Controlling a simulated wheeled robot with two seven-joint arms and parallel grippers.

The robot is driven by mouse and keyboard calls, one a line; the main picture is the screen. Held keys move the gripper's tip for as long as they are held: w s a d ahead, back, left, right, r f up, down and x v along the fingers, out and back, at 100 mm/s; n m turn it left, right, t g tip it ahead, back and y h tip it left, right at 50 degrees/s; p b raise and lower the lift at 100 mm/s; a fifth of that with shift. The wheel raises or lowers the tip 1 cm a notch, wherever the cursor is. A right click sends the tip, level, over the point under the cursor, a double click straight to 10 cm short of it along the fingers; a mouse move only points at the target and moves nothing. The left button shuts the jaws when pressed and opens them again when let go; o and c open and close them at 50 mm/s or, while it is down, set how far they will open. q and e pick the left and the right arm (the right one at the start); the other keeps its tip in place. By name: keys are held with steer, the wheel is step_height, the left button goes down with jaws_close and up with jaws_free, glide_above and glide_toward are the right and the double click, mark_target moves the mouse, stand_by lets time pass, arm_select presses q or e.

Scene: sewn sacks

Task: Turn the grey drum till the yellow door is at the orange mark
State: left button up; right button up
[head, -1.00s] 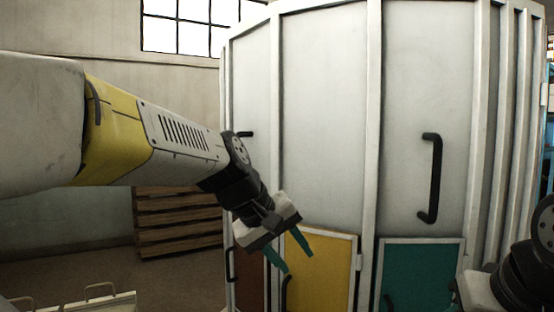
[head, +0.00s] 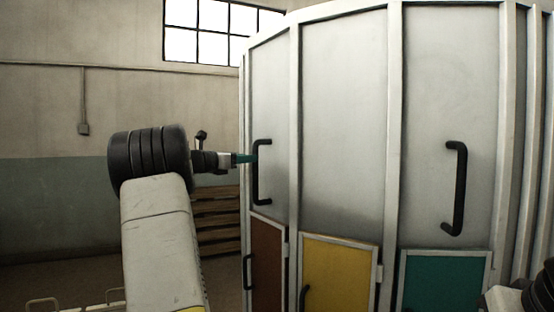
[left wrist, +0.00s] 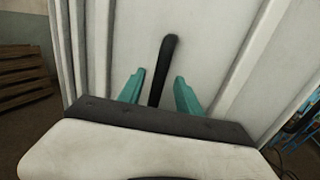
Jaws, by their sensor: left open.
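The grey drum (head: 345,120) fills the middle and right of the head view, with tall panels and black upright handles. The yellow door (head: 338,275) is low on its front, between a brown door (head: 267,262) and a teal door (head: 443,282). My left gripper (head: 248,158) is open at the drum's left black handle (head: 262,172). In the left wrist view, the handle (left wrist: 165,65) stands between the two teal fingers (left wrist: 159,78). Contact cannot be told. Part of my right arm shows at the lower right; its fingers are hidden. I see no orange mark.
Another black handle (head: 457,188) sticks out above the teal door. Stacked wooden pallets (head: 216,215) stand behind, left of the drum. The floor between them and the lower left looks mostly clear.

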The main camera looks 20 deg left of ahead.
arm_select(q)
steer(key=x, duration=0.4)
steer(key=shift+w+d, duration=0.2)
steer(key=shift+w, duration=0.15)
steer(key=shift+c, duration=0.3)
jaws_close()
stand_by(0.8)
